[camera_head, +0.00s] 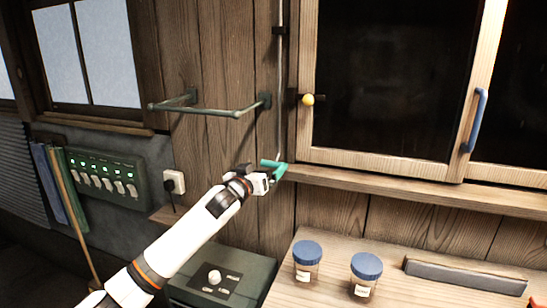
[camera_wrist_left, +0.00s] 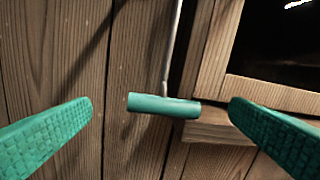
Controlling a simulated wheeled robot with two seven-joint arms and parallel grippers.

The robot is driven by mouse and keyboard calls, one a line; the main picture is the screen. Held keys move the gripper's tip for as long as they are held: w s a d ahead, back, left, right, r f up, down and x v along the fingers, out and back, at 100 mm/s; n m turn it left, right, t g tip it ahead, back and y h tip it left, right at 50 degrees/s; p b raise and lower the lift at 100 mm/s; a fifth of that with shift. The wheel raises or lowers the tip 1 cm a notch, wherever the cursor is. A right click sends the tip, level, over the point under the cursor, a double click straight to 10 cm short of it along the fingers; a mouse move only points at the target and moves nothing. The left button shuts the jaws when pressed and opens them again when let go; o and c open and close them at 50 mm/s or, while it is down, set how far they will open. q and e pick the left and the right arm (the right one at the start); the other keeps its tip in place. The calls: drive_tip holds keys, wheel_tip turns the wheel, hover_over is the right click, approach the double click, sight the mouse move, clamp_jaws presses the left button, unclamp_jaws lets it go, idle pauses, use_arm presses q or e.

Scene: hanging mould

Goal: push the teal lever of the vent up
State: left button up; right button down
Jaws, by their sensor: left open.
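The teal lever (camera_wrist_left: 163,105) is a short round bar in the left wrist view, lying nearly level at the lower end of a thin metal rod (camera_wrist_left: 173,50). The rod (camera_head: 280,95) runs up the plank wall beside the window frame in the head view. My left gripper (camera_head: 276,171) is at the rod's lower end. Its teal fingers and the teal lever overlap there, so I cannot tell them apart in the head view. In the left wrist view the fingers are spread wide, one on each side of the lever, with gaps to both. My right gripper is not in view.
A wooden sill (camera_head: 420,186) under the window frame lies just right of the lever. A green rail (camera_head: 205,110) sticks out from the wall above left. Two blue-lidded jars (camera_head: 307,262) stand on the bench below. A switch panel (camera_head: 105,178) is at the left.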

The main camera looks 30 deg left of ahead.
sight(271, 162)
use_arm(q)
drive_tip(key=w, duration=0.2)
drive_tip(key=w+p, duration=0.1)
drive_tip(key=w, duration=0.1)
drive_tip(key=w+a, duration=0.1)
drive_tip(key=w, duration=0.1)
drive_tip(key=shift+w, duration=0.3)
drive_tip(key=shift+w+f, duration=0.1)
drive_tip(key=shift+w, duration=0.35)
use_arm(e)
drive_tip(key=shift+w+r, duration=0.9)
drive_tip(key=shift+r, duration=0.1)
